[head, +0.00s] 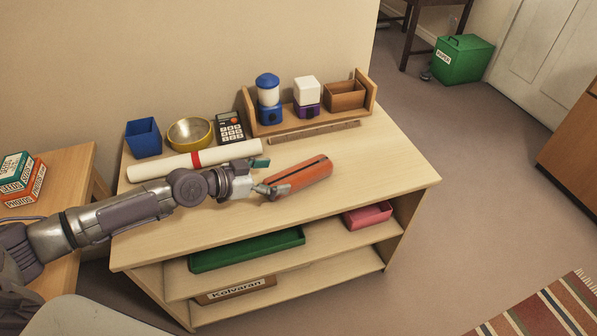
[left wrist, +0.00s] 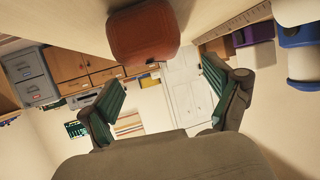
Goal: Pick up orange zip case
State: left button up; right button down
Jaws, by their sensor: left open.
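The orange zip case (head: 303,177) lies on the top of the wooden bureau, a long shape with a dark zip line along it. In the left wrist view its near end (left wrist: 143,38) shows at the top centre, beyond and between the two fingers. My left gripper (head: 266,178) is open at the left end of the case, with one finger at each side of that end. In the left wrist view the fingers (left wrist: 165,98) are spread with nothing between their pads. I cannot tell whether they touch the case. My right gripper is not in view.
A rolled white paper with a red band (head: 225,153) lies behind my left arm. A blue cup (head: 143,138), a yellow bowl (head: 190,133), a calculator (head: 229,127) and a wooden rack (head: 372,92) stand at the back. A ruler (head: 314,131) lies before the rack. The bureau's right front top is clear.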

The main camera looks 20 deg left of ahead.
aim_at(296, 171)
pick_arm(q)
jog(key=shift+x, duration=1.05)
jog(key=p+x, duration=0.1)
jog(key=x, duration=0.2)
jog(key=shift+w+d, duration=0.2)
jog(key=shift+d, duration=0.1)
jog(key=shift+w+d+f, duration=0.15)
jog(key=shift+w+d, duration=0.05)
jog(key=shift+w, duration=0.05)
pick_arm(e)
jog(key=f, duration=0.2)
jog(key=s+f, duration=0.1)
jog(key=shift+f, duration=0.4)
pick_arm(q)
jog(key=shift+c, duration=0.2)
jog(key=c, duration=1.3)
